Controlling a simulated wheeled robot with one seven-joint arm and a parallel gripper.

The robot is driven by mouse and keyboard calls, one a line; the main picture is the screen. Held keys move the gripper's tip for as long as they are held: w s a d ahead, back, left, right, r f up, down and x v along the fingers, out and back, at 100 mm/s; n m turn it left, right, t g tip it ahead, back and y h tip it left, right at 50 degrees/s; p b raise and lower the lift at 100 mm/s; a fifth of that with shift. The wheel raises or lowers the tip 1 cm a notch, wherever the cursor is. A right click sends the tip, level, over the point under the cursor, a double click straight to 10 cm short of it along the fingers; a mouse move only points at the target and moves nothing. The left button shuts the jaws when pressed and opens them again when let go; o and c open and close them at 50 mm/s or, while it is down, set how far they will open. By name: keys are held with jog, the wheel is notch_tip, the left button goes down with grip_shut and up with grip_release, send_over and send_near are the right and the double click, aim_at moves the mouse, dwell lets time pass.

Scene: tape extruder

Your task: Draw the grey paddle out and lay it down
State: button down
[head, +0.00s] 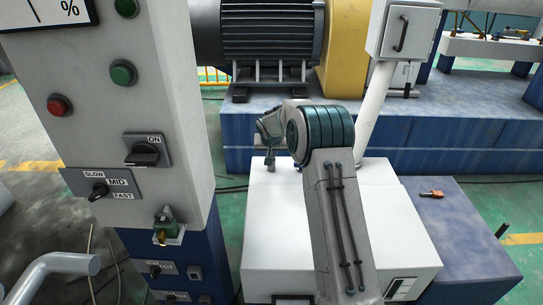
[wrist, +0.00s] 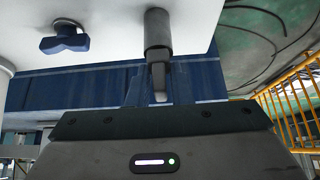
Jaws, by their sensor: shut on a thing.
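The grey paddle (wrist: 158,78) shows in the wrist view as a narrow grey piece with a flat end. It lines up with a darker grey cylinder (wrist: 157,30) against a white surface. My gripper (wrist: 159,94) is shut on the paddle, with a finger on either side of it. In the head view my gripper (head: 268,126) is at the far left corner of the white box (head: 395,225), just above its top. A small grey piece shows below it there. I cannot tell whether the paddle is still seated.
A control cabinet (head: 110,110) with buttons and switches stands close on the left. A motor (head: 270,35) and a slanted white post (head: 377,110) are behind. A blue box (head: 465,240) with a small orange item (head: 432,194) is at right. Much of the white top is clear.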

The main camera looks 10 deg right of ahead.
jog(key=shift+r, duration=0.2)
jog(key=shift+r+p, duration=2.5)
jog(key=shift+r, duration=1.35)
